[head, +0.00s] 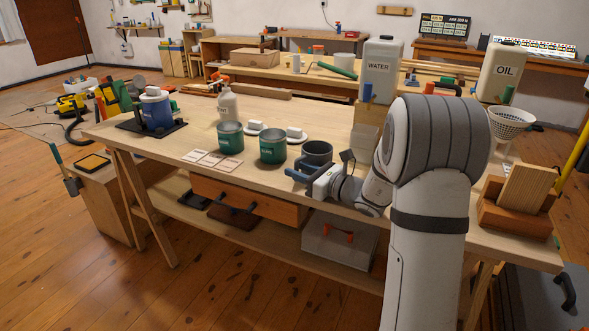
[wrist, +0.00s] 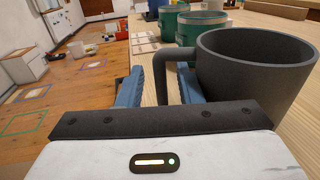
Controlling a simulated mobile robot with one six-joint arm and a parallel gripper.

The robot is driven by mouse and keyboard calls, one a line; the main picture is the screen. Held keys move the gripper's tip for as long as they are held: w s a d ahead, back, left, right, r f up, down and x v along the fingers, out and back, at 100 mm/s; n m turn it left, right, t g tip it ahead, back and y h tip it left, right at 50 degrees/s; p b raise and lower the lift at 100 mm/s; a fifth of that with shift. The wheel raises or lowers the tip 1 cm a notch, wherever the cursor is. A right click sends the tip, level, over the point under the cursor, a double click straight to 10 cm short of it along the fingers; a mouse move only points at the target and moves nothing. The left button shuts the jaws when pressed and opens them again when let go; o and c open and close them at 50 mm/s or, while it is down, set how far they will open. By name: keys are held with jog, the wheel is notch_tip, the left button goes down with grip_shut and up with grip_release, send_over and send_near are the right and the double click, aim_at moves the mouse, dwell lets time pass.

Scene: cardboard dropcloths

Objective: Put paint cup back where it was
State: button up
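The paint cup appears to be the dark grey cup (head: 319,150) near the front edge of the workbench, standing upright. In the wrist view the cup (wrist: 258,68) is large at the right, with its handle (wrist: 162,84) facing left. My gripper (head: 299,172) is at the cup's front left. In the wrist view the blue fingers of my gripper (wrist: 158,88) are apart, with the handle between them and a gap to the left finger. The cup's base is hidden by my gripper.
Two green tins (head: 230,138) (head: 272,146) stand left of the cup, with white cards (head: 212,160) in front. A white bottle (head: 227,104) and a blue container on a black mat (head: 152,131) are further left. The water jug (head: 379,68) stands behind.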

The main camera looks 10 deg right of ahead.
jog(key=p+v, duration=0.1)
jog(key=v, duration=0.9)
jog(key=shift+s+d+p, duration=0.3)
jog(key=s+a+f+n+g+h, duration=0.2)
jog(key=s+a+f+n+g, duration=0.1)
jog(key=s+a+n+g, duration=1.1)
jog(key=s+d+n+t+h, duration=0.1)
jog(key=s+d+n+h, duration=0.2)
jog(key=s+n+h, duration=0.2)
jog(key=s+d+f+n+t+h, duration=0.1)
jog(key=s+d+n+h, duration=0.2)
jog(key=s+n+h, duration=0.2)
jog(key=s+n, duration=0.1)
jog(key=n, duration=0.2)
jog(key=shift+s+d, duration=0.3)
jog(key=shift+s, duration=0.1)
